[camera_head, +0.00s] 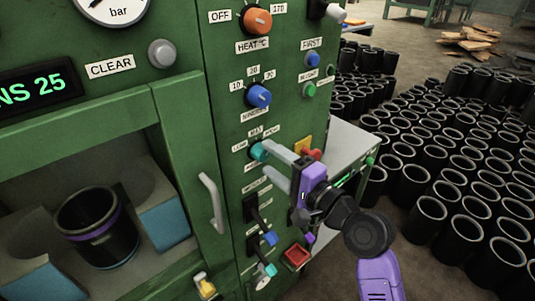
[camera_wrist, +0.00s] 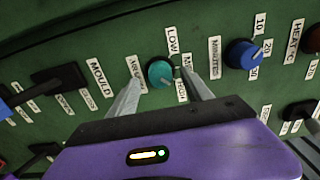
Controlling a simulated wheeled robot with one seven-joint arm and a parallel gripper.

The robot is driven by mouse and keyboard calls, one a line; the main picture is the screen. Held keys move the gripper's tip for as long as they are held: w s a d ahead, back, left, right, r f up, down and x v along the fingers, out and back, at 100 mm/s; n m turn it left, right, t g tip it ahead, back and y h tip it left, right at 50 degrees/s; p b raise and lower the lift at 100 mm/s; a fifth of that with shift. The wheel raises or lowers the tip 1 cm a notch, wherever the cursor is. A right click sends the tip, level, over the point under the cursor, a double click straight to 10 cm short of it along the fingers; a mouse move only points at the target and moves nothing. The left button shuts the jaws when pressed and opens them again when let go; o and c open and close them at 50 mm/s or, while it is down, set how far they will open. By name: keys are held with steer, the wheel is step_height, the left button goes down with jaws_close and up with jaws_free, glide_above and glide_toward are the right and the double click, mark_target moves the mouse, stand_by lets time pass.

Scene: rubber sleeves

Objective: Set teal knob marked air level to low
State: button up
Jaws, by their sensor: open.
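The teal knob (camera_head: 258,151) is on the green panel below the blue knob. In the wrist view the teal knob (camera_wrist: 160,73) has LOW, a partly covered middle label and HIGH around one side. Its name label on the other side is hard to read. The direction of its pointer is too small to tell surely. My gripper (camera_head: 267,161) is open. In the wrist view the fingertips of my gripper (camera_wrist: 162,76) lie on either side of the teal knob, with a gap visible on the left. Contact on the right cannot be told.
The blue minutes knob (camera_head: 258,96) and the orange heat knob (camera_head: 257,21) are above. Black levers (camera_head: 251,208) are below. A red button (camera_head: 313,154) is right of the knob. A door handle (camera_head: 212,202) stands out at left. Many black sleeves (camera_head: 440,140) stand on the floor.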

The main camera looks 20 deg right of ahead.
steer(key=shift+x, duration=1)
steer(key=shift+c, duration=0.2)
jaws_close()
